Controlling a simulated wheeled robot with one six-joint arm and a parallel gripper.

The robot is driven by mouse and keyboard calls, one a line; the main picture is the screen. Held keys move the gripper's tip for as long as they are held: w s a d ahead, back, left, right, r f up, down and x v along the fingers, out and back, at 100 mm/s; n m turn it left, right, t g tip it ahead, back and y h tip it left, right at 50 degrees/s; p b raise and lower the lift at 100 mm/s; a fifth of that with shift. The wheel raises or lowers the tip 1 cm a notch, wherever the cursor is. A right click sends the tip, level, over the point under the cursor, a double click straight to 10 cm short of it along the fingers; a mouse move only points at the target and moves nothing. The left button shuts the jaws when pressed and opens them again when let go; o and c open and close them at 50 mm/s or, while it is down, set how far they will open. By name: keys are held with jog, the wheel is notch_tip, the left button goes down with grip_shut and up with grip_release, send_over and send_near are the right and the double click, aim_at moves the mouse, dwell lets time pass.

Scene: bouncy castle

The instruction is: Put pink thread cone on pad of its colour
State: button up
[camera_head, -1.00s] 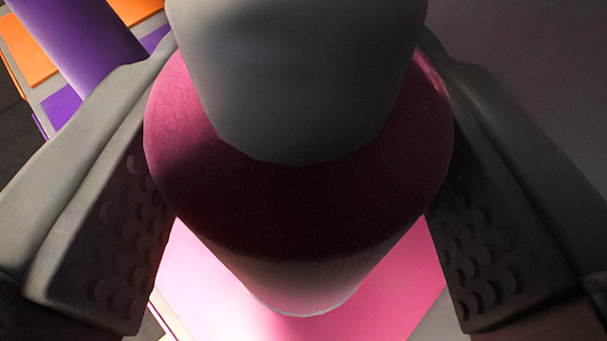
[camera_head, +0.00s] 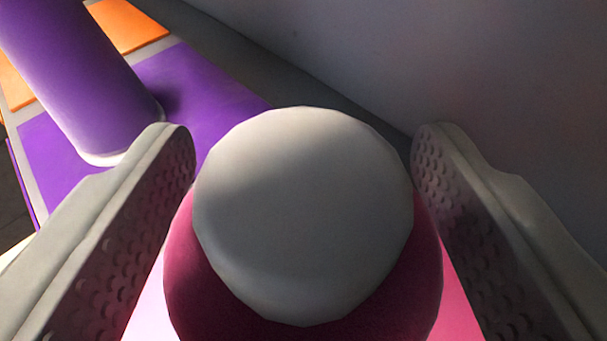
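The pink thread cone (camera_head: 305,328) stands at the bottom middle of the view, seen from above, with its round grey-white top (camera_head: 303,215) toward me. The pink pad (camera_head: 152,300) shows under it on both sides, so the cone appears to stand on that pad; its base is hidden. My gripper (camera_head: 303,150) is open.
A purple thread cone (camera_head: 75,75) stands on a purple pad (camera_head: 200,95) at the upper left. Orange pads (camera_head: 125,25) lie beyond it. A grey wall (camera_head: 500,75) rises close by on the right.

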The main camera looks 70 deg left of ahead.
jog(key=shift+r, duration=0.15)
jog(key=v, duration=1.2)
jog(key=s+d+r+m+t+h, duration=0.1)
jog(key=s+d+m+t, duration=0.25)
jog(key=d+t, duration=0.6)
jog(key=s+d+r+m+t+h, duration=0.1)
jog(key=s+d+m+t+h, duration=0.25)
jog(key=d, duration=1.05)
jog(key=s+d+f+m+h, duration=0.4)
jog(key=d+f, duration=0.3)
jog(key=f, duration=0.4)
jog(key=s+d+f+m+h, duration=0.3)
jog(key=s+d+f+h, duration=0.2)
jog(key=f, duration=0.7)
jog(key=shift+s+d+f+m, duration=0.25)
jog(key=shift+s+d+m, duration=0.25)
jog(key=shift+d, duration=0.75)
